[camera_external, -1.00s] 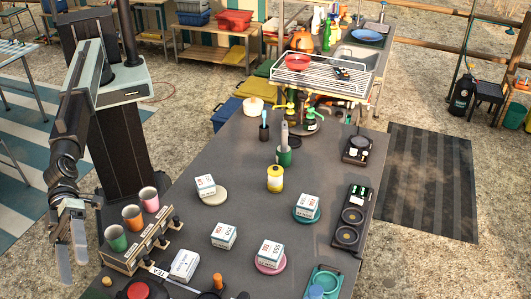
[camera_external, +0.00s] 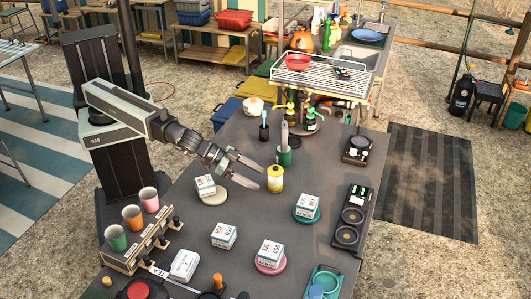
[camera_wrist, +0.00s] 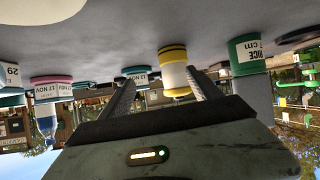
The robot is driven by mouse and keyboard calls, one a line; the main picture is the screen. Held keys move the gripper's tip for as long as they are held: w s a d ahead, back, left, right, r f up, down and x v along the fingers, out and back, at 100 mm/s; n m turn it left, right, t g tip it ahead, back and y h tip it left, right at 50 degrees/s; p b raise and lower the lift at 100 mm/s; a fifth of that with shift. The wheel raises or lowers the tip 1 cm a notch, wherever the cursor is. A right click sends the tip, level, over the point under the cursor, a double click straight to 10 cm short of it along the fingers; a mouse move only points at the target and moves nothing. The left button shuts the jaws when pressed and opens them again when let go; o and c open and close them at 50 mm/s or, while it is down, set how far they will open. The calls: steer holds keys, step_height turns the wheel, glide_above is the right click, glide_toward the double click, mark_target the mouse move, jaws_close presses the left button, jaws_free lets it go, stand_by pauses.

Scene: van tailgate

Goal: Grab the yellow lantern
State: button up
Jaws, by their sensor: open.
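The yellow lantern (camera_external: 275,180) is a small upright cylinder with a pale body and yellow bands, on the grey table. In the wrist view, which shows the table upside down, the lantern (camera_wrist: 174,78) is ahead between the two fingers, closer to the right finger. My gripper (camera_external: 260,179) is open and empty, reaching in from the left with its fingertips just short of the lantern. I cannot tell whether a fingertip touches it. In the wrist view my gripper (camera_wrist: 160,77) shows both fingers spread, the right one overlapping the lantern's edge.
A green container (camera_external: 284,157) with a tall grey item stands just behind the lantern. Another box (camera_external: 307,205) on a teal disc sits to the lantern's right.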

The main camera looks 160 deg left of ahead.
mark_target(269, 182)
steer(key=a, duration=0.2)
steer(key=a+y+b, duration=0.1)
steer(key=shift+s+a+f+n+t, duration=0.1)
steer(key=shift+a+f+n+t, duration=0.05)
steer(key=shift+f+n+t, duration=0.2)
steer(key=shift+a+r, duration=0.15)
steer(key=shift+r, duration=0.05)
steer(key=shift+b+x, duration=0.4)
steer(key=shift+x, duration=0.75)
steer(key=shift+b+x, duration=1)
steer(key=shift+x, duration=1.75)
steer(key=shift+s+r, duration=0.1)
steer(key=shift+s, duration=0.1)
steer(key=shift+c, duration=1.2)
steer(key=c, duration=1.3)
step_height(269, 182, up, 10)
steer(key=p, duration=1)
steer(key=shift+r, duration=0.25)
steer(key=shift+c, duration=0.2)
